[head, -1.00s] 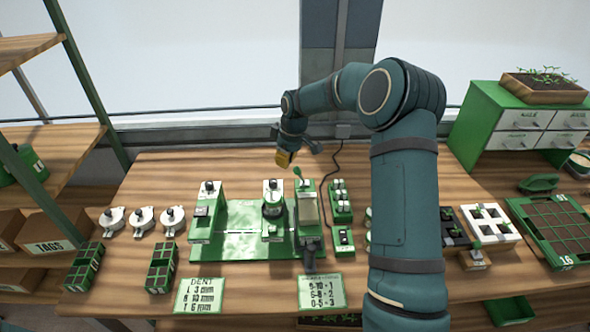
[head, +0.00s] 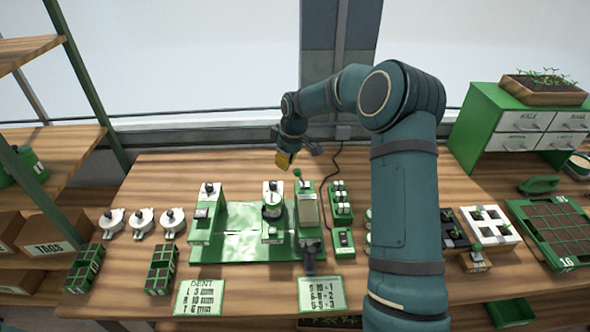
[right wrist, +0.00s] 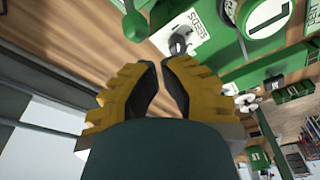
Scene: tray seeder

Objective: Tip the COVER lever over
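The seeder machine (head: 230,246) stands on the bench with a green base plate and upright blocks. A lever with a round green knob (head: 297,172) rises at the back of its right-hand block (head: 308,212); I take it to be the COVER lever, but no label is readable. My right gripper (head: 284,160), with yellow fingers, is just behind and left of the knob, seemingly apart from it. In the right wrist view its fingertips (right wrist: 159,66) nearly meet with nothing between them, and a green knob (right wrist: 135,27) shows beyond them. My left gripper is out of view.
Several white lidded pots (head: 143,219) stand left of the machine. A switch box (head: 344,240) stands to its right. Two cards, one a DENT chart (head: 199,297), are at the front edge. A seedling tray (head: 556,230) and drawers (head: 520,130) are at the right.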

